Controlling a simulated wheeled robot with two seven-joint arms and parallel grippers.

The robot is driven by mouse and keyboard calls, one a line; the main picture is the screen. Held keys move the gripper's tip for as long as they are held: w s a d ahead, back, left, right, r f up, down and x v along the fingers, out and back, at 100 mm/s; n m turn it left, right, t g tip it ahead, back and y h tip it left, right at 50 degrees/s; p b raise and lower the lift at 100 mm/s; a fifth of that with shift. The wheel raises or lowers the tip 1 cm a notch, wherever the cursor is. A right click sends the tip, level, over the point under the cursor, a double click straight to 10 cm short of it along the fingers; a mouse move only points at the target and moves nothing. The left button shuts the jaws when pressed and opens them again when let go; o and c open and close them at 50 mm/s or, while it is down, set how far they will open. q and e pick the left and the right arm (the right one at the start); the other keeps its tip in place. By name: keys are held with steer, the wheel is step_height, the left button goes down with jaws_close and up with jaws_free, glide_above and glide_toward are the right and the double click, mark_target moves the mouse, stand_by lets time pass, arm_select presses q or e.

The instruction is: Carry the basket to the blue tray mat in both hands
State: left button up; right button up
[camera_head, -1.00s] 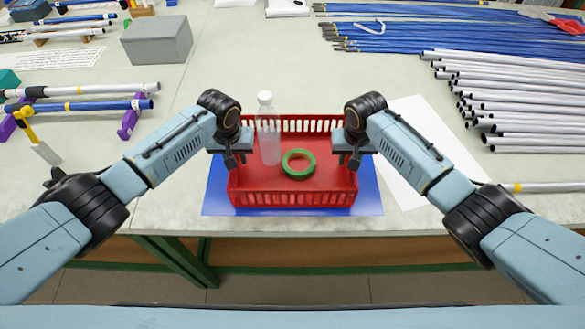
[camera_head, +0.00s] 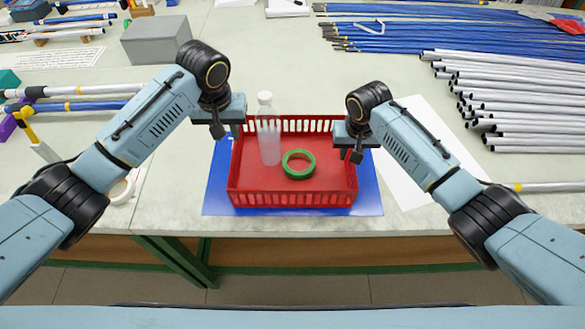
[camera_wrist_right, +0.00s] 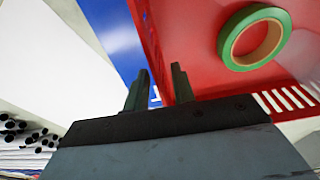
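The red basket (camera_head: 292,198) sits level on the blue tray mat (camera_head: 366,192), whose edges show around it. A clear bottle (camera_head: 269,140) stands upright inside it, and a green tape ring (camera_head: 298,164) lies on its floor. My left gripper (camera_head: 227,133) is open and empty, raised above the basket's left side and apart from it. My right gripper (camera_head: 350,156) is at the right wall. The right wrist view shows its two fingers (camera_wrist_right: 159,88) apart, one over the basket's inside and one outside, with the wall between them.
A grey box (camera_head: 157,40) stands at the back left. Silver tubes (camera_head: 515,100) and blue rods (camera_head: 420,35) lie at the right and back right. A white sheet (camera_head: 405,170) lies right of the mat. A white ring (camera_head: 122,190) lies at the left. The table's front edge is near the mat.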

steer(key=r, duration=0.6)
steer(key=s+r, duration=0.1)
steer(key=r, duration=0.2)
steer(key=shift+s, duration=0.1)
